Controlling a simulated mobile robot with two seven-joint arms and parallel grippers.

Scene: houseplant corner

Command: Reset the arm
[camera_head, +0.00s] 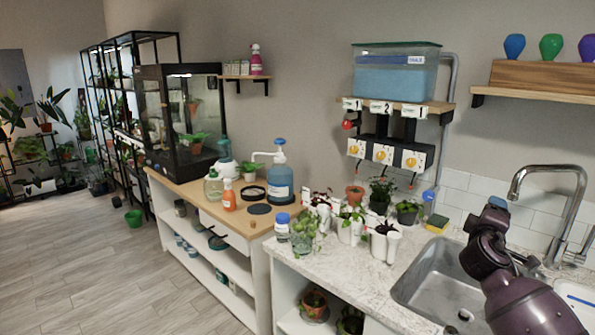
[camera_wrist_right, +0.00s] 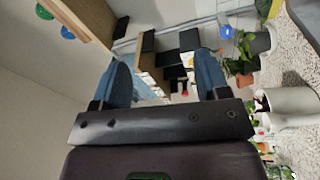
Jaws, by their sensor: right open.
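My right arm comes in from the lower right in the head view, dark purple, over the sink. Its gripper (camera_head: 497,203) is partly hidden, with only a bit of blue fingertip showing. In the right wrist view my right gripper (camera_wrist_right: 164,72) has its two blue fingers spread apart, with nothing held between them. It faces the wall shelf and dispenser. My left gripper is in neither view.
The steel sink (camera_head: 440,290) and curved faucet (camera_head: 548,172) are close to my right arm. White planters (camera_head: 384,243) and potted plants stand on the speckled counter (camera_head: 345,272). The blue tank (camera_head: 396,75) sits on a wall shelf. A wooden shelf (camera_head: 545,77) holds coloured vases.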

